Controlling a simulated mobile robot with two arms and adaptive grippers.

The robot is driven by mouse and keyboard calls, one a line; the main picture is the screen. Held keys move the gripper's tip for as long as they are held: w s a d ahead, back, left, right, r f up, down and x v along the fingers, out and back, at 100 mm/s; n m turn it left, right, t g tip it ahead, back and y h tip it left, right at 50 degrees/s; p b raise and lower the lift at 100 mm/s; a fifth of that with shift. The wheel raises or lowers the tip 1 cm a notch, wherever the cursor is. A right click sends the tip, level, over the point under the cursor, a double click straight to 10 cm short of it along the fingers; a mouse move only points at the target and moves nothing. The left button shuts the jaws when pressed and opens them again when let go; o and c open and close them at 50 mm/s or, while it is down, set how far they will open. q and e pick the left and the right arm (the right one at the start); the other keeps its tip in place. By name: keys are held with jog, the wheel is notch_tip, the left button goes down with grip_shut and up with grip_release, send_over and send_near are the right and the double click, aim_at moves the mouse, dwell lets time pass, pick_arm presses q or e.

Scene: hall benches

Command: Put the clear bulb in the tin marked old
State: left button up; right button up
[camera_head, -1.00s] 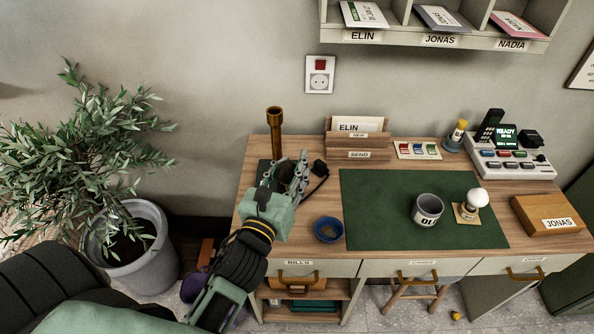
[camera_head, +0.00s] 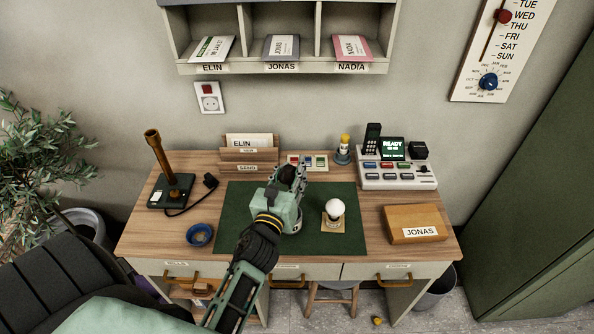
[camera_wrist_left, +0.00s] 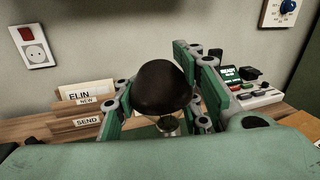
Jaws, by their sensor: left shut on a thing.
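My left gripper (camera_head: 290,180) is shut on a dark, rounded bulb, taken as the clear bulb (camera_wrist_left: 161,87); its glass looks smoky brown-black in the left wrist view. In the head view the gripper is above the green desk mat (camera_head: 240,215). The grey tin (camera_head: 297,222), whose label read "OL" earlier, stands on the mat, mostly hidden behind the gripper and arm. I cannot tell whether the bulb is over its mouth. A white bulb (camera_head: 334,207) stands on a small wooden base to the right. My right gripper is not in view.
A brass lamp stem (camera_head: 158,151) on a dark base, a blue bowl (camera_head: 199,235) and a letter holder (camera_head: 249,158) are left of the tin. A console (camera_head: 398,175) and a wooden box marked JONAS (camera_head: 415,222) are right. The mat's left part is clear.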

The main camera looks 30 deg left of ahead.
aim_at(289, 182)
pick_arm(q)
jog(key=shift+f, duration=0.25)
notch_tip(289, 182, down, 10)
jog(key=b, duration=1)
jog(key=shift+a+f, duration=0.2)
jog(key=shift+f, duration=0.05)
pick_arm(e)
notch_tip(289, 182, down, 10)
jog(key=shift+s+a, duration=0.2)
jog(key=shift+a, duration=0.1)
pick_arm(q)
jog(key=o, duration=1)
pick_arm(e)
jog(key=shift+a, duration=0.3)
